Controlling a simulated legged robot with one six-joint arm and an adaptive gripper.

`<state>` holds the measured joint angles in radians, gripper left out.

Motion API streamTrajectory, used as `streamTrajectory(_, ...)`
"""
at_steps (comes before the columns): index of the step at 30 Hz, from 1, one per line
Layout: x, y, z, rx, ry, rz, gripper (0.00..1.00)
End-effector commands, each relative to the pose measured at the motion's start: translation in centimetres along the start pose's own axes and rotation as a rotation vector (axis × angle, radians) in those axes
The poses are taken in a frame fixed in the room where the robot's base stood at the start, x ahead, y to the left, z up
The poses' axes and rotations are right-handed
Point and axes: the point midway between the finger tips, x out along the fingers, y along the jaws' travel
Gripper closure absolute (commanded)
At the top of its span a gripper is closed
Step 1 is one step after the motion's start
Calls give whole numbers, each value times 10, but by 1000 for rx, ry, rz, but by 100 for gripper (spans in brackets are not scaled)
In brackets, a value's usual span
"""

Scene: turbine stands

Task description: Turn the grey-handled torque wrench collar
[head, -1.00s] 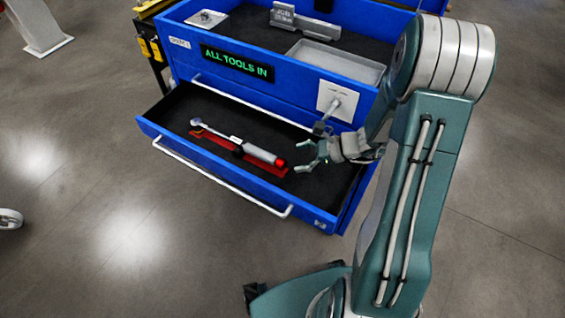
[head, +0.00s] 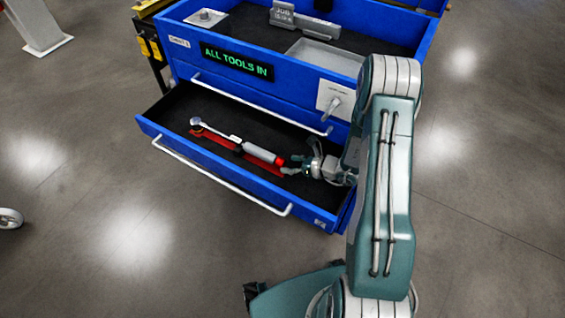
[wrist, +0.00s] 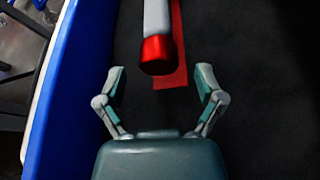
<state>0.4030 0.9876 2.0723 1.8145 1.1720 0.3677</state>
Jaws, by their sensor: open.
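The torque wrench (head: 236,143) lies in the open drawer on a red strip, its round head at the left and its grey handle (head: 259,151) at the right. The handle ends in a red collar (head: 280,161). In the wrist view the red collar (wrist: 158,54) is just ahead of my gripper, between the lines of its fingers. My gripper (head: 292,165) is open, low in the drawer at the collar end. In the wrist view the fingers of my gripper (wrist: 161,83) stand apart with nothing between their tips.
The blue drawer wall (wrist: 58,95) runs close along the left in the wrist view. A drawer handle bar (head: 220,178) runs along the drawer front. The cabinet above carries a sign reading "ALL TOOLS IN" (head: 237,62) and a white plate with a lever (head: 335,101).

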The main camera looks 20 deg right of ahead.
Motion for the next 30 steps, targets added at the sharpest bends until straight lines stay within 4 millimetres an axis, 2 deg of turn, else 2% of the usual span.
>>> streamTrajectory(3, 17, 1, 0, 0, 2, 3, 13)
streamTrajectory(6, 25, 0, 0, 0, 1, 1, 13)
streamTrajectory(15, 28, 0, 0, 0, 1, 0, 13)
streamTrajectory(16, 28, 0, 0, 0, 1, 0, 18)
streamTrajectory(17, 28, 0, 0, 0, 1, 0, 31)
streamTrajectory(18, 28, 0, 0, 0, 1, 0, 49)
streamTrajectory(20, 28, 0, 0, 0, 1, 0, 76)
streamTrajectory(21, 28, 0, 0, 0, 1, 0, 93)
streamTrajectory(30, 28, 0, 0, -12, 1, -4, 96)
